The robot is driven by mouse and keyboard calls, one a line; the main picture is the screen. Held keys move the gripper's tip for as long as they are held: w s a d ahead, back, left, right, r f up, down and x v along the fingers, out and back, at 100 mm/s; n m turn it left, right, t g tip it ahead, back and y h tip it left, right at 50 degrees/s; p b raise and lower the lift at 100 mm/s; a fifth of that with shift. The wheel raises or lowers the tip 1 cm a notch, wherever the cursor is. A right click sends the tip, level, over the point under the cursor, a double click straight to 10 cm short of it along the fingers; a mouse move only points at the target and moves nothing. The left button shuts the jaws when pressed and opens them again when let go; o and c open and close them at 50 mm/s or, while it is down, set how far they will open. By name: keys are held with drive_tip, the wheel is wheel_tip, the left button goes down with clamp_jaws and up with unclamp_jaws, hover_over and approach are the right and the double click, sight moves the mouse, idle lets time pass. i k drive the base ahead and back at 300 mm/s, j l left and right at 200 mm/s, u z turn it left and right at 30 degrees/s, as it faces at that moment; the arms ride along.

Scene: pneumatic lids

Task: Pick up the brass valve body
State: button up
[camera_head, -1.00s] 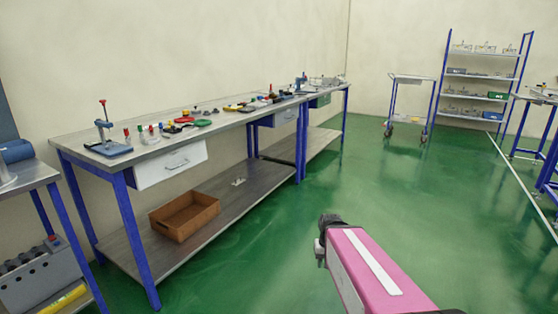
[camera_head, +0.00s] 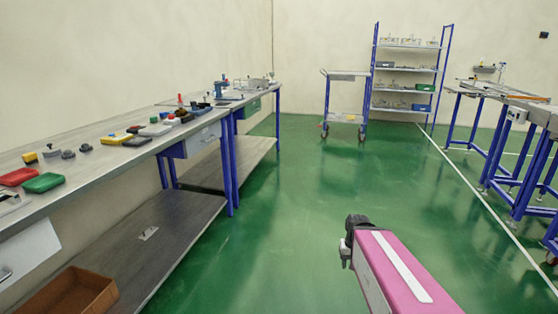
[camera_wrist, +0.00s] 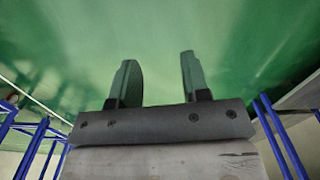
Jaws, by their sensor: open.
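I cannot make out a brass valve body in either view; the parts on the benches and shelves are too small to tell. My gripper (camera_wrist: 158,80) shows in the wrist view with its two fingers apart and nothing between them, over bare green floor. In the head view my pink and white arm reaches in at the lower right, with its dark end (camera_head: 354,238) over the floor, clear of the benches.
A long workbench (camera_head: 100,158) with several small parts and trays runs along the left wall. A brown bin (camera_head: 75,293) sits on its lower shelf. A trolley (camera_head: 345,118) and shelf rack (camera_head: 408,68) stand at the back; blue-framed tables (camera_head: 500,97) stand right. The green floor between is clear.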

sight(180, 112)
drive_tip(key=i+u, duration=0.15)
drive_tip(key=i, duration=0.45)
drive_tip(key=i+l+u, duration=0.1)
drive_tip(key=i, duration=0.5)
drive_tip(key=i+l+u, duration=0.15)
drive_tip(key=i, duration=0.45)
drive_tip(key=l, duration=0.1)
